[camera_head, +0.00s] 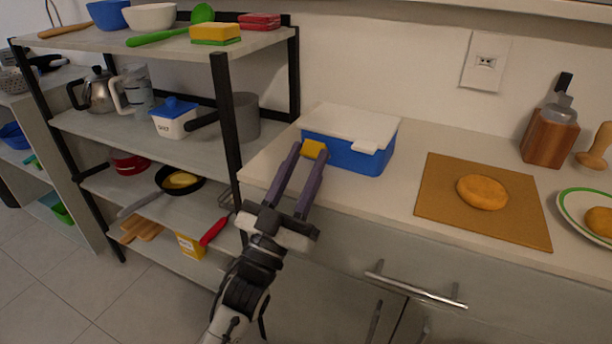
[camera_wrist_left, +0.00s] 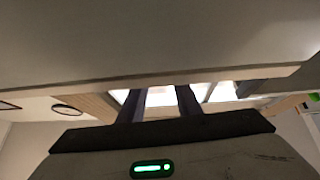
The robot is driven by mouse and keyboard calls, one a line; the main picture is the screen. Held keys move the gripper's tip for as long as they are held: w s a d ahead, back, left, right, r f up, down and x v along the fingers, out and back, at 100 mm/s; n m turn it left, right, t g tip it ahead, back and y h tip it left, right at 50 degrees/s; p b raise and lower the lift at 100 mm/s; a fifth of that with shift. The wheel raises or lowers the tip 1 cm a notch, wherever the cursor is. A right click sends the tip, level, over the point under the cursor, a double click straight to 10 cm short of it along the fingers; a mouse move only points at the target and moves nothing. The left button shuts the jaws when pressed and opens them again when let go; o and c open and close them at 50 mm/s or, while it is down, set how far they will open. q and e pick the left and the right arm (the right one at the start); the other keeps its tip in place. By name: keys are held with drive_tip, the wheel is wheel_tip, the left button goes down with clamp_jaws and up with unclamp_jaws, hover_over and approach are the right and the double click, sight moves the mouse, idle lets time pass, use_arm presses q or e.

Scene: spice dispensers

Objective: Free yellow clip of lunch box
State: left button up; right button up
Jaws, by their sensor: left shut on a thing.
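The lunch box (camera_head: 344,160) is blue with a white lid (camera_head: 350,124) and stands on the counter near its left end. The yellow clip (camera_head: 314,150) is on the box's left front side. A white clip (camera_head: 366,149) is on its right front side. My left gripper (camera_head: 308,150) reaches up to the box, with its two fingers on either side of the yellow clip, shut on it. The left wrist view shows the two fingers (camera_wrist_left: 160,98) from behind; the clip cannot be made out there. My right gripper is not in view.
A tan board (camera_head: 437,211) with a round bread (camera_head: 482,191) lies right of the box. A green-rimmed plate (camera_head: 570,205) is farther right. An open shelf (camera_head: 70,122) with a black post (camera_head: 226,110) stands left of the counter.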

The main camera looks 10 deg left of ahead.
use_arm(q)
drive_tip(key=shift+f, duration=0.1)
idle(0.3)
drive_tip(key=o, duration=1)
drive_tip(key=shift+o, duration=0.2)
drive_tip(key=v, duration=1)
drive_tip(key=shift+f, duration=0.2)
drive_tip(key=shift+a, duration=0.1)
